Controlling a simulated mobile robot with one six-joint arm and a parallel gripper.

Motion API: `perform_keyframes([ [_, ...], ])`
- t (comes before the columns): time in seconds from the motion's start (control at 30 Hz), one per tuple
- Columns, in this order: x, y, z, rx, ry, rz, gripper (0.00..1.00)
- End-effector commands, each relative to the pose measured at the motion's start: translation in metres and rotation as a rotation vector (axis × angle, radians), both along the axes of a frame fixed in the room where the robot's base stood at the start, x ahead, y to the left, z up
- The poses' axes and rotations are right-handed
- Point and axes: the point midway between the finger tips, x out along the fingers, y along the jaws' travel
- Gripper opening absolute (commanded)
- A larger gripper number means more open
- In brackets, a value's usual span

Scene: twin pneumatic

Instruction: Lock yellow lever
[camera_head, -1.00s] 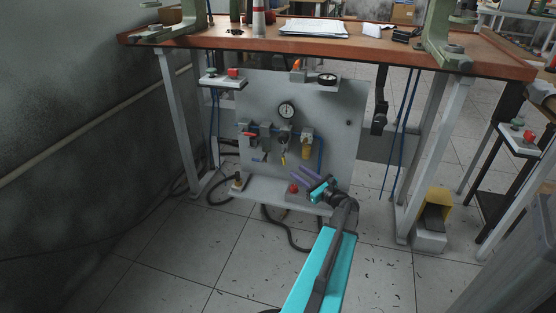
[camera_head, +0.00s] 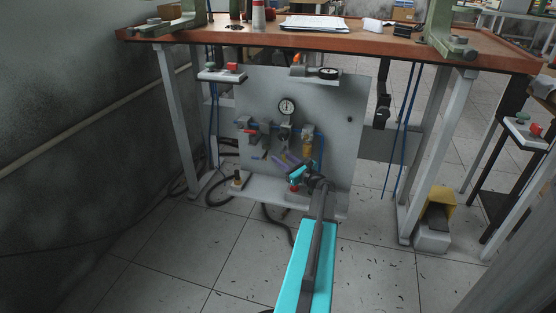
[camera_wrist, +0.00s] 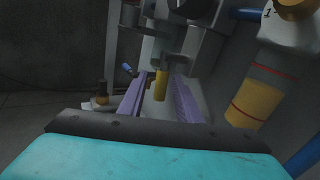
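The yellow lever (camera_wrist: 161,85) hangs down from a valve on the pneumatic panel (camera_head: 335,100). In the wrist view it sits between the two purple fingers of my gripper (camera_wrist: 158,103), with visible room on both sides. My gripper is open and I see no contact with the lever. In the head view my gripper (camera_head: 283,160) is low in front of the panel, below the gauge, and the lever is hard to make out behind the fingers.
An amber filter bowl (camera_wrist: 252,100) is close on the right of my gripper. A blue lever (camera_wrist: 127,69) is on the left. A red lever (camera_head: 250,133) and a pressure gauge (camera_head: 287,107) are on the panel. A red button (camera_head: 295,188) sits on the shelf below.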

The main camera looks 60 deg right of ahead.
Motion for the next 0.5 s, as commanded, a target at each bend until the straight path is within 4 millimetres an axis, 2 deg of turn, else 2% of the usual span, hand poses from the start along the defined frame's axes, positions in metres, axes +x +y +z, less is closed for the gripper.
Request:
perform_keyframes([
  [0.03,0.007,-0.003,-0.002,-0.001,-0.001,0.001,0.31],
  [0.2,0.018,-0.006,-0.001,0.000,0.000,0.000,0.31],
  [0.5,0.022,-0.006,0.000,0.001,0.000,0.000,0.31],
])
